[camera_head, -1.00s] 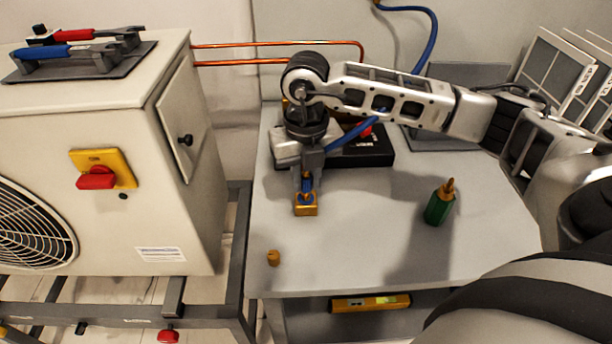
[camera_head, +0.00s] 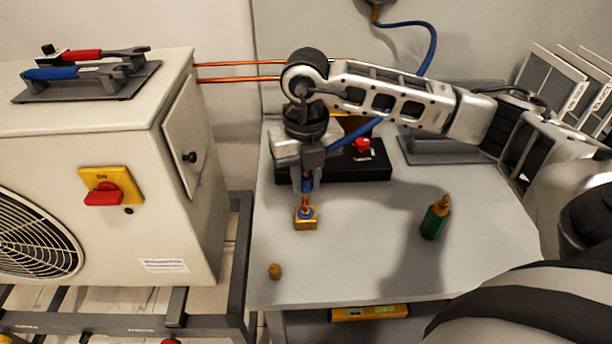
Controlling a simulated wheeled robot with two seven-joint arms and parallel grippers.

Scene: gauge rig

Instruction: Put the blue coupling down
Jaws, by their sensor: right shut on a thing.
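My right gripper (camera_head: 307,188) points down over the table and is shut on the blue coupling (camera_head: 307,182), which is mostly hidden between the fingers. A brass-coloured end shows below the fingers. Right under it is a small yellow block (camera_head: 305,224) with a blue ring on top, standing on the table. I cannot tell whether the brass end touches the block. A blue hose (camera_head: 356,132) runs from beside the gripper behind my arm and up to the wall. My left gripper is not in view.
The grey table (camera_head: 350,260) is clear in front. A small brass cap (camera_head: 274,271) and a green bottle (camera_head: 435,217) stand on it. A black box with a red knob (camera_head: 362,146) is behind the gripper. The cream unit (camera_head: 110,225) stands left.

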